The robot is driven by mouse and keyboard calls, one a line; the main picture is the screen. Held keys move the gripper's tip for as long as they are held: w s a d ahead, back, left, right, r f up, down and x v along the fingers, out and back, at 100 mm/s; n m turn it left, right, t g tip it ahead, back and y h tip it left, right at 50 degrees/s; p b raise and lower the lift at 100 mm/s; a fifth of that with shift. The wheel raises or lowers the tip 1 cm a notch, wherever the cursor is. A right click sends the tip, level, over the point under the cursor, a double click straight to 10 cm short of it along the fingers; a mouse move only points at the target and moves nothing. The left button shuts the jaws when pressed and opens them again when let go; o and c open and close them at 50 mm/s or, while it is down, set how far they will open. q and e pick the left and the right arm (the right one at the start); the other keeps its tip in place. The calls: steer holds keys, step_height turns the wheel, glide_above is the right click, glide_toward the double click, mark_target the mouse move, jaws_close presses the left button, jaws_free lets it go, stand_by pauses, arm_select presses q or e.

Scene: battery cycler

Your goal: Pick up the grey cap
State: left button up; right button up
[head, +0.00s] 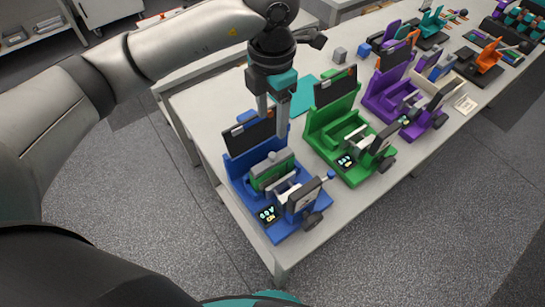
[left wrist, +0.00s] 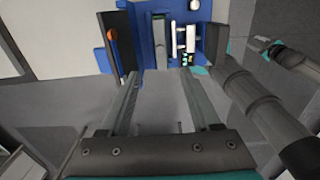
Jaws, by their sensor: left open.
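A small grey block (head: 339,55) stands on the table behind the green cycler. Another small grey piece (head: 280,156) sits on the green block (head: 272,174) in the blue cycler (head: 240,172). I cannot tell for certain which of these is the grey cap. My left gripper (head: 272,127) points down above the back of the blue cycler, beside its dark upright panel. Its fingers are apart with nothing between them. In the left wrist view the blue cycler (left wrist: 167,60) lies beyond the fingertips, with the green block (left wrist: 159,42) in it. My right gripper is not in view.
A green cycler (head: 318,140) and a purple cycler (head: 378,104) stand to the right of the blue one. A small blue block (head: 364,49) is beside the grey block. More devices fill the table's far end.

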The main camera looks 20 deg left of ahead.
arm_select(q)
glide_above(272, 154)
step_height(272, 154, down, 8)
steer(key=shift+s+f+p, duration=0.15)
steer(key=shift+p, duration=0.25)
steer(key=shift+f+p, duration=0.55)
steer(key=shift+f, duration=2.15)
jaws_close()
